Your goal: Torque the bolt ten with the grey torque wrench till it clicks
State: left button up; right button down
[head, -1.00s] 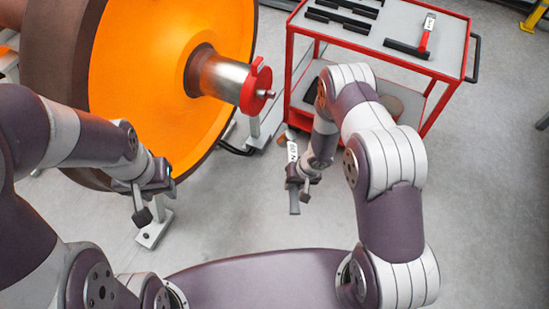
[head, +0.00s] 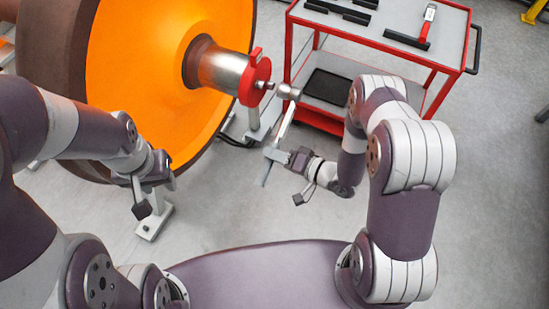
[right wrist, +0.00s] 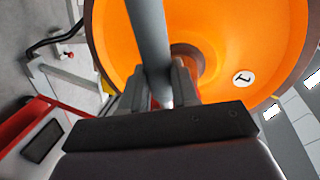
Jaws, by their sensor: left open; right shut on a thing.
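The grey torque wrench (head: 283,125) is held in my right gripper (head: 280,157), its round head tilted up toward the axle end. In the right wrist view its grey shaft (right wrist: 149,40) runs between the two fingers (right wrist: 157,92). A red cap (head: 255,78) covers the end of the silver axle, with a small bolt-like stub (head: 268,85) sticking out. The wrench head is close to this stub, a little to its right; contact cannot be told. No bolt number is readable. My left gripper (head: 165,180) is open and empty, low in front of the orange wheel.
The orange wheel (head: 130,70) fills the left side; a round plate marked 1 (right wrist: 243,77) shows on it. A red trolley (head: 465,45) stands behind, with black holders and a red-handled tool (head: 428,22) on top. Grey stands are below the axle. The right floor is clear.

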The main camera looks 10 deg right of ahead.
jog(key=w+f+n+t+b, duration=0.2)
jog(key=w+f+n+b, duration=0.3)
jog(key=b, duration=0.5)
jog(key=shift+w+d+f+n+h+b, duration=0.3)
jog(key=shift+w+d+f+n+b, duration=0.1)
jog(key=shift+w+f, duration=1)
jog(key=shift+s+f, duration=0.15)
jog(key=shift+f, duration=0.05)
jog(key=shift+a, duration=0.2)
jog(key=shift+w+a+b, duration=0.3)
jog(key=shift+w+a, duration=0.35)
jog(key=shift+a, duration=0.3)
